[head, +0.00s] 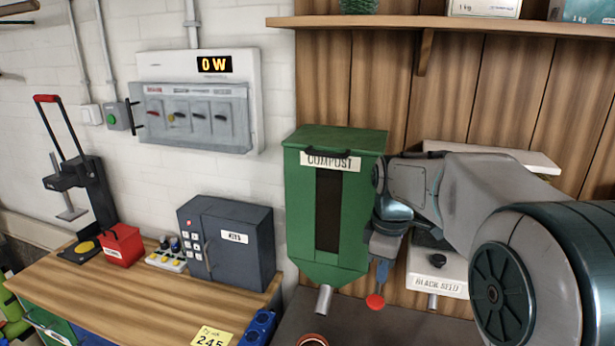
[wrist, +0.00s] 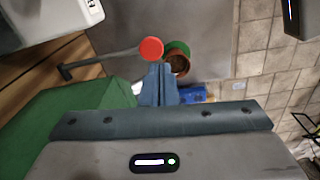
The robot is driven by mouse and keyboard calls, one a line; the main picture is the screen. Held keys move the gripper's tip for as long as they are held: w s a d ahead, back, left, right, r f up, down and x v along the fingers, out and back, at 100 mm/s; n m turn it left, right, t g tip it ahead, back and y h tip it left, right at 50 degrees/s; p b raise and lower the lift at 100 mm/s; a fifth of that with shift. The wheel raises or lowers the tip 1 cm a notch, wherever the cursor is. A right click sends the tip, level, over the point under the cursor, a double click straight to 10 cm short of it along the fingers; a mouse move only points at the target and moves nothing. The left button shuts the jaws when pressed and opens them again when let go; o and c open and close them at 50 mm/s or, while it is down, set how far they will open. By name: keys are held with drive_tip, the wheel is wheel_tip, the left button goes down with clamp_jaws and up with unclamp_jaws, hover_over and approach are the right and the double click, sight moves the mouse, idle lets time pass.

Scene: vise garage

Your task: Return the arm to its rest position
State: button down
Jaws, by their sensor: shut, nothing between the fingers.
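My gripper (head: 381,270) hangs in front of the dispensers, just right of the green compost box, pointing down. In the wrist view its blue-grey fingers (wrist: 158,88) are together with nothing between them. A red round knob (head: 375,301) shows just below the fingertips in the head view. In the wrist view the red knob (wrist: 151,49) sits at the end of a grey rod, just beyond the fingertips. I cannot tell whether the fingers touch it.
The compost box (head: 300,215) stands close left of my gripper. A pot with dark soil (wrist: 178,62) is below. A shelf (head: 480,24) runs above. A workbench (head: 130,300) on the left holds a dark cabinet (head: 235,240) and a red box (head: 122,246).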

drive_tip(key=s+f+m+t+b, duration=0.1)
drive_tip(key=s+f+m, duration=0.2)
drive_tip(key=s+m, duration=0.3)
drive_tip(key=s+f+m+t+b, duration=0.2)
drive_tip(key=s+m, duration=0.4)
drive_tip(key=s, duration=0.7)
drive_tip(key=shift+f+m, duration=0.4)
drive_tip(key=shift+f, duration=0.1)
drive_tip(key=shift+s, duration=0.1)
